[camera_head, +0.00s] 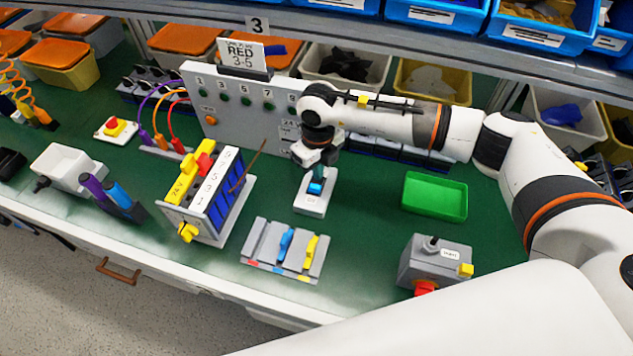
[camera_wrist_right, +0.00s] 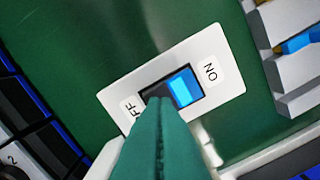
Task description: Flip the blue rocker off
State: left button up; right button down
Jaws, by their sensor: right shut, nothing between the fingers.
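The blue rocker (camera_head: 316,187) sits on a white switch plate (camera_head: 312,206) in the middle of the bench. In the right wrist view the rocker (camera_wrist_right: 184,88) shows a bright blue half beside the word ON and a dark half towards the OFF label. My right gripper (camera_wrist_right: 160,105) is shut and empty, its green fingertips over the dark half and covering part of it and of the OFF label. I cannot tell whether the fingertips touch the rocker. In the head view my right gripper (camera_head: 316,166) is just above the rocker. My left gripper is not in view.
A grey panel (camera_head: 225,125) stands behind the switch. A blue-and-yellow module (camera_head: 208,200) is to its left, and a grey tray (camera_head: 262,249) with blue and yellow pieces lies in front. A green tray (camera_head: 434,196) and grey box (camera_head: 433,262) are to the right.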

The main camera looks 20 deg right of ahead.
jog(key=shift+f+b, duration=0.3)
jog(key=shift+f, duration=0.15)
jog(key=shift+r, duration=0.15)
jog(key=shift+r+p, duration=2.1)
jog(key=shift+r, duration=1.35)
